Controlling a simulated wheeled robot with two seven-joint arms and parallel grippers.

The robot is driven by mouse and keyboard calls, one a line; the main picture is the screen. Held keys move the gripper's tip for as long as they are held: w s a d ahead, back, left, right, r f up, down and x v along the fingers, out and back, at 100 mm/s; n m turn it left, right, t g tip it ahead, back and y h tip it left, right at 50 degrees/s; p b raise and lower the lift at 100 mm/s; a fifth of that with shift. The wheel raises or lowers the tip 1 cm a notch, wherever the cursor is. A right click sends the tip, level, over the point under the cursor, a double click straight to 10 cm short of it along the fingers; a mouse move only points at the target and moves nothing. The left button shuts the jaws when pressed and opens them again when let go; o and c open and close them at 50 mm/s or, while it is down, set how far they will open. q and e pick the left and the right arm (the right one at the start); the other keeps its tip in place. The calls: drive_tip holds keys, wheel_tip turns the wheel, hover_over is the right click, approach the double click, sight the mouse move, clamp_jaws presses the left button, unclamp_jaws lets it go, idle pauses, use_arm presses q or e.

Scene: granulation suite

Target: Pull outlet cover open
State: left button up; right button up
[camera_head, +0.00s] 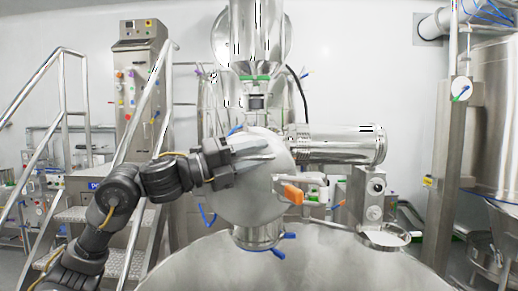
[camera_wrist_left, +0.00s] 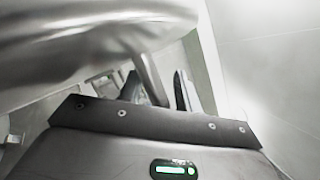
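The outlet cover (camera_head: 240,200) is a round, smooth metal disc in the middle of the head view, with an orange-handled latch (camera_head: 293,194) at its right side. My left gripper (camera_head: 268,149) reaches in from the left across the cover's upper part. The left wrist view shows its two fingers apart, with a gap between the fingertips (camera_wrist_left: 160,88). A curved metal bar (camera_wrist_left: 150,72) shows between or just beyond them; I cannot tell whether they touch it. A large shiny rounded surface (camera_wrist_left: 70,40) fills the upper left there. My right gripper is not in view.
A horizontal steel cylinder (camera_head: 340,146) sticks out to the right of the cover. A large domed vessel top (camera_head: 300,265) lies below. Stairs with rails (camera_head: 100,215) and a control cabinet (camera_head: 140,85) stand at left, a steel column (camera_head: 445,170) at right.

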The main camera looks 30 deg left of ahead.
use_arm(q)
drive_tip(key=shift+w, duration=0.1)
clamp_jaws()
idle(0.3)
